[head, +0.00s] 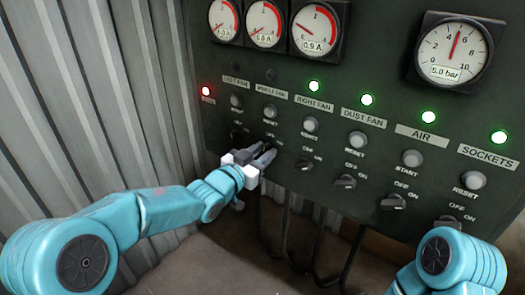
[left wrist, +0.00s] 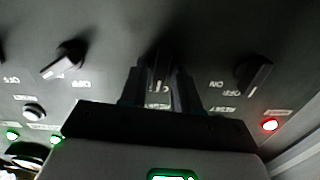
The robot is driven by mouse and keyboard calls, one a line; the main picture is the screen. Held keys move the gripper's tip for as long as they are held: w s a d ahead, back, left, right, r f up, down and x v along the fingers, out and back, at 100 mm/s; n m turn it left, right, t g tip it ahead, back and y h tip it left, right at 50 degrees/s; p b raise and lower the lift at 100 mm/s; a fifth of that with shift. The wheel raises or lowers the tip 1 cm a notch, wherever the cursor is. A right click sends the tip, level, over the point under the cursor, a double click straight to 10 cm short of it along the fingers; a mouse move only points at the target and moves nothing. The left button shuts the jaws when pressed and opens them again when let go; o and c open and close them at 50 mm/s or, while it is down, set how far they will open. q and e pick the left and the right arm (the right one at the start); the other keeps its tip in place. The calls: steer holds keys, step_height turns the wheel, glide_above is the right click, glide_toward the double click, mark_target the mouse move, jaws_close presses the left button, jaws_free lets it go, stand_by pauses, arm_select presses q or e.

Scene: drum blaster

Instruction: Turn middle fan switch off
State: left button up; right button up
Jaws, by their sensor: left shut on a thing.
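The middle fan column (head: 271,91) is on the dark control panel, second from the left, with a grey button (head: 270,110) under its label. My left gripper (head: 265,154) is at the switch row below that button. It is shut on the middle fan switch, which its fingers mostly hide. In the left wrist view the dark switch (left wrist: 160,68) shows between the two fingers; its exact angle is hard to tell. The lamp above the middle fan label (head: 270,75) looks dark. My right gripper is out of view; only part of my right arm shows at lower right.
The right fan switch (head: 304,165) and left fan switch (left wrist: 255,74) flank the gripper closely. A corrugated wall (head: 90,90) stands at left.

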arm_select(q)
steer(key=shift+n, duration=0.5)
steer(key=shift+f, duration=0.1)
steer(key=o, duration=0.7)
steer(key=shift+o, duration=0.2)
steer(key=v, duration=1.6)
steer(key=shift+p, duration=0.3)
steer(key=shift+s+a, duration=0.15)
